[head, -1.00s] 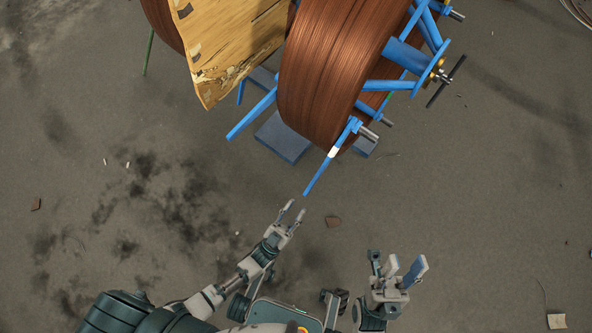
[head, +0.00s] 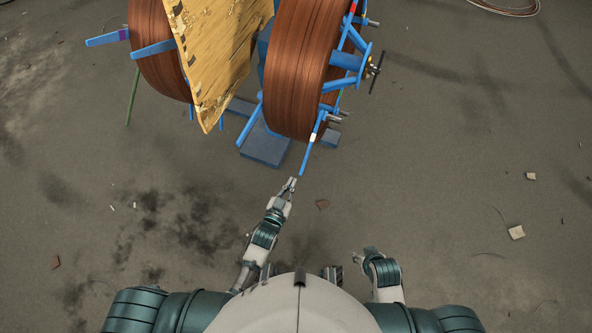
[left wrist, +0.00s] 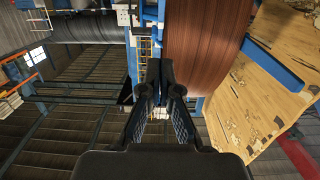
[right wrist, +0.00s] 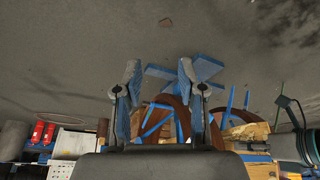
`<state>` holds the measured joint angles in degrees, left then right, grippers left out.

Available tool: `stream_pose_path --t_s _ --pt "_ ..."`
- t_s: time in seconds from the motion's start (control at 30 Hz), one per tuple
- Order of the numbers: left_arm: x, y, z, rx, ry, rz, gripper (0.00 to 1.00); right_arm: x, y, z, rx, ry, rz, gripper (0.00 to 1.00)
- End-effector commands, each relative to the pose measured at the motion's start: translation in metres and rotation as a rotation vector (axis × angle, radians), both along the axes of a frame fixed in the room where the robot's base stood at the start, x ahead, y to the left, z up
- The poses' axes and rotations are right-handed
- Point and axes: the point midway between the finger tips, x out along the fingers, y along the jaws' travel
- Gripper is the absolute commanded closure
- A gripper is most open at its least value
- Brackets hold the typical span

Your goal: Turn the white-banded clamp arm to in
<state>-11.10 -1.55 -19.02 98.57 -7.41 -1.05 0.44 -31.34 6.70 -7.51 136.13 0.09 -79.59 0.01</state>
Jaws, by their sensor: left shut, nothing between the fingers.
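The white-banded clamp arm (head: 313,138) is a thin blue bar on the near lower side of the right copper-brown coil. It slants down and left, with its free end towards me. My left gripper (head: 292,182) is shut and empty, just below and left of that free end. Whether they touch cannot be told. In the left wrist view the shut fingers (left wrist: 165,68) point towards the coil; the band cannot be made out surely there. My right gripper (right wrist: 159,68) is open and empty in the right wrist view, away from the coil.
The right coil (head: 295,75) and left coil (head: 158,50) flank a worn yellow panel (head: 215,60). A black-handled hub (head: 372,68) sticks out right. A blue foot block (head: 264,148) rests on the floor.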

Motion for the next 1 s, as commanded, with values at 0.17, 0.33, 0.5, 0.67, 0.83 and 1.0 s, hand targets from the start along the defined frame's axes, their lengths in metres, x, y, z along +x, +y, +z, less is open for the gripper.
stream_pose_path --t_s 0.17,0.33,0.5,0.67,0.83,1.0 --pt "0.0 0.003 0.002 0.012 0.043 0.013 1.0 -0.028 -0.008 0.001 -0.026 0.12 -0.007 0.6" --pt "0.018 -0.003 -0.004 0.012 0.046 0.013 1.0 -0.033 -0.008 0.01 -0.026 0.124 -0.008 0.6" --pt "0.051 -0.014 -0.012 0.012 0.046 0.013 1.0 -0.018 -0.003 0.017 -0.007 0.04 -0.003 0.6" --pt "0.083 -0.025 -0.018 0.012 0.045 0.013 1.0 0.017 0.008 0.019 0.03 -0.125 0.008 0.6" --pt "0.098 -0.03 -0.033 0.013 0.048 0.012 1.0 0.049 0.019 0.027 0.07 -0.293 0.018 0.6" --pt "0.107 -0.033 -0.044 0.012 0.046 0.012 1.0 0.072 0.027 0.038 0.1 -0.424 0.023 0.6"
